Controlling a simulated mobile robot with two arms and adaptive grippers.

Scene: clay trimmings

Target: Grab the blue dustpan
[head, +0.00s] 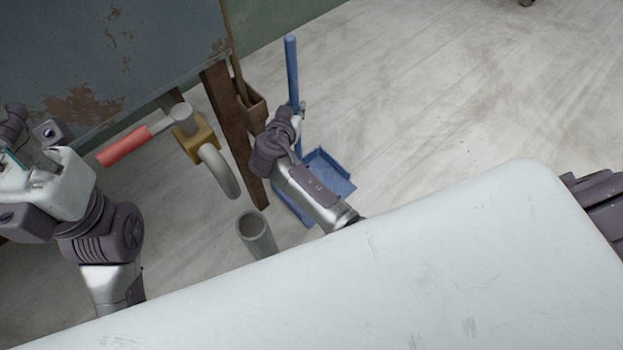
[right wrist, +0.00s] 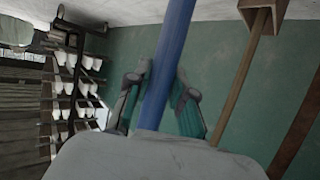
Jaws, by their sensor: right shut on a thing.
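The blue dustpan (head: 329,172) has its pan low over the pale floor, and a long blue handle rises from it. Whether the pan touches the floor I cannot tell. My right gripper (head: 299,110) is shut on the handle, partway down it. In the right wrist view the blue handle (right wrist: 168,65) runs between the two fingers of the right gripper (right wrist: 158,105). My right forearm hides part of the pan in the head view. My left gripper (head: 22,155) is at the far left, well away from the dustpan; its fingers are partly cut off and unclear.
A dark table with wooden legs (head: 228,115) stands left of the dustpan. A red-handled tool with a yellow block (head: 197,142) and a grey pipe (head: 256,234) are nearby. The floor (head: 440,100) to the right is clear. The right wrist view shows shelves of white cups (right wrist: 75,85).

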